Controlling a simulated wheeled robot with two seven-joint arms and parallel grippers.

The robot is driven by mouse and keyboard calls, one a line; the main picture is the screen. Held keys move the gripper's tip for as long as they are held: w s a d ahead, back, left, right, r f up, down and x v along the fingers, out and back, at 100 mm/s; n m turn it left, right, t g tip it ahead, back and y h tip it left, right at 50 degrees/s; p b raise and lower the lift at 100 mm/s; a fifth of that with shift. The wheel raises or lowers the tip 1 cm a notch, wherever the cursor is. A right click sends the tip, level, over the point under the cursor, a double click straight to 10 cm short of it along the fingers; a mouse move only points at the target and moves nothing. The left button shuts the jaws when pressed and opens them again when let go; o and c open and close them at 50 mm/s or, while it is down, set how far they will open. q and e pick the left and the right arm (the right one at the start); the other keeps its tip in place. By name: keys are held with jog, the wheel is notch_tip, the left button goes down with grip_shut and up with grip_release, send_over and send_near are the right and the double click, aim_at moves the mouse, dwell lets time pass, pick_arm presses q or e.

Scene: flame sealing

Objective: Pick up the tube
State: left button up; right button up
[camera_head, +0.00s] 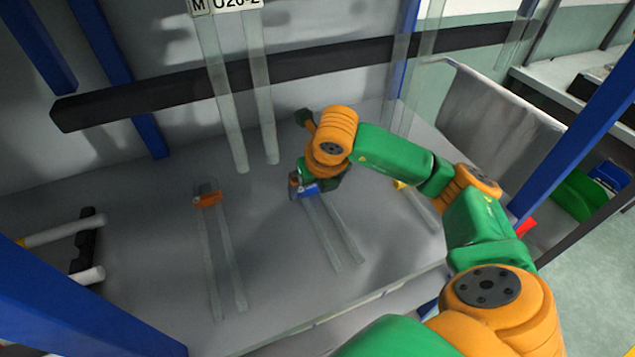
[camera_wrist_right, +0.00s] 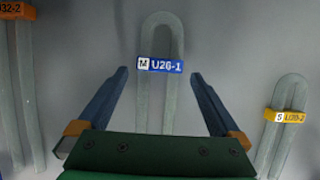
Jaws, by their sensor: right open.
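A clear U-shaped glass tube with a blue label reading "U26-1" lies on the grey work surface. It is in the middle of the head view (camera_head: 333,230) and at the top centre of the right wrist view (camera_wrist_right: 161,40). My right gripper (camera_wrist_right: 160,76) is open and empty, with one finger on each side of the tube and visible gaps between. In the head view the right gripper (camera_head: 308,186) is at the tube's labelled bend, which it partly hides. I cannot tell the exact height of the fingertips. My left gripper is not in view.
An orange-labelled U-tube (camera_head: 207,200) lies to the left, and a yellow-labelled one (camera_wrist_right: 272,114) to the right. Another U-tube (camera_head: 222,95) hangs against the dark horizontal bar (camera_head: 150,105) behind. A small rack (camera_head: 84,245) with white rods stands at the far left. Blue posts frame the bench.

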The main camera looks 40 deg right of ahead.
jog(key=shift+w+f, duration=0.3)
jog(key=shift+f, duration=0.3)
jog(key=c, duration=1.3)
jog(key=shift+r, duration=0.1)
